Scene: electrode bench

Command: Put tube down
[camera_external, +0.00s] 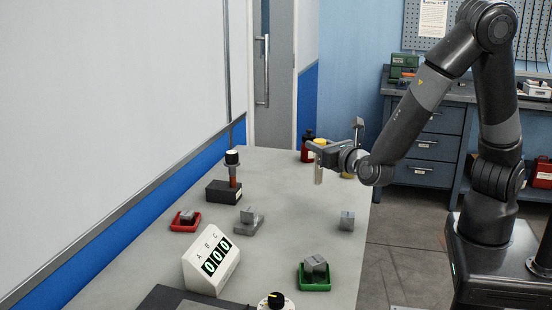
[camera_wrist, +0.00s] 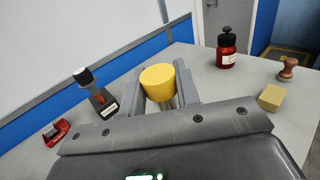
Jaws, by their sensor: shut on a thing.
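The tube shows a yellow cap (camera_wrist: 158,80) between my gripper's two fingers in the wrist view. In the external view the pale tube (camera_external: 318,172) hangs upright below my gripper (camera_external: 318,150), above the far right part of the bench. My gripper (camera_wrist: 160,90) is shut on the tube. The lower part of the tube is hidden in the wrist view. The grey bench top (camera_external: 290,215) lies below it.
A black-topped electrode on a dark block (camera_external: 222,192) stands to the left. A red bottle (camera_wrist: 227,50), a wooden stamp (camera_wrist: 288,68) and a yellow block (camera_wrist: 271,97) lie to the right in the wrist view. A red tray (camera_external: 185,226), a green tray (camera_external: 315,285), grey blocks and a display (camera_external: 211,260) stand nearer the camera.

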